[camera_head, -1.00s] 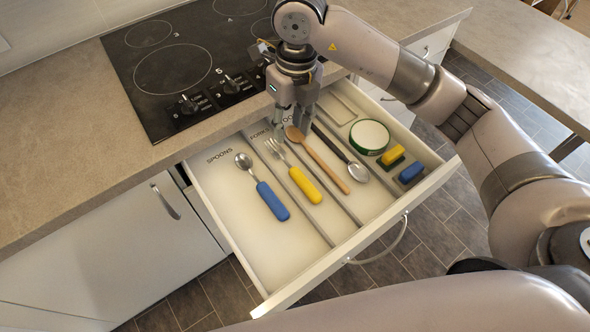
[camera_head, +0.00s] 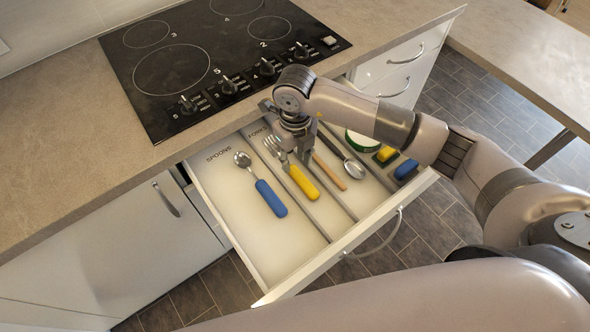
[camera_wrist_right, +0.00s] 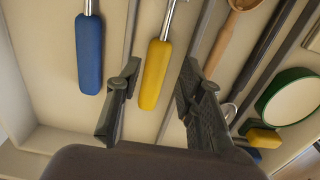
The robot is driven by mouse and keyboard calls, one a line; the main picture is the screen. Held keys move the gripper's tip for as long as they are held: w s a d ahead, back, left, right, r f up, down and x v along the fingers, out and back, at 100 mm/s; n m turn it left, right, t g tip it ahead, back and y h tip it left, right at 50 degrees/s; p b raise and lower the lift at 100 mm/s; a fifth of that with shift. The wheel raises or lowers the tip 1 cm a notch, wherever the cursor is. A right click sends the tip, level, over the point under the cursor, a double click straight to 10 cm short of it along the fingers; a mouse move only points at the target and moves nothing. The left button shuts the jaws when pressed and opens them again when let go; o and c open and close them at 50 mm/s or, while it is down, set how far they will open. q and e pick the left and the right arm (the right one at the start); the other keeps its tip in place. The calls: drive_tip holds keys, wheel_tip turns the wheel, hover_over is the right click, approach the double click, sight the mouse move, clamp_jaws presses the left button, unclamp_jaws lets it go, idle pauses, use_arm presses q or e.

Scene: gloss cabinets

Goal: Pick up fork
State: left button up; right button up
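The fork with a yellow handle (camera_head: 304,184) lies in the forks compartment of the open drawer, tines toward the cooktop. Its yellow handle (camera_wrist_right: 155,75) also shows in the right wrist view. My right gripper (camera_head: 297,153) is low in the drawer over the fork. In the right wrist view my right gripper (camera_wrist_right: 160,78) is open, with one finger on each side of the handle and gaps between. The fork's tines are out of the wrist view. My left gripper is not in view.
A blue-handled spoon (camera_head: 271,198) lies to the left. A wooden spoon (camera_head: 330,173), a metal ladle-like spoon (camera_head: 354,168), a green-rimmed round container (camera_head: 362,142) and yellow and blue blocks lie to the right. Thin dividers (camera_head: 335,205) separate compartments. The cooktop (camera_head: 215,60) is behind.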

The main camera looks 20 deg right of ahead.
sight(295, 170)
wheel_tip(295, 170, down, 4)
drive_tip(key=shift+s+p, duration=0.15)
drive_tip(key=shift+p, duration=0.15)
drive_tip(key=shift+c, duration=0.4)
clamp_jaws()
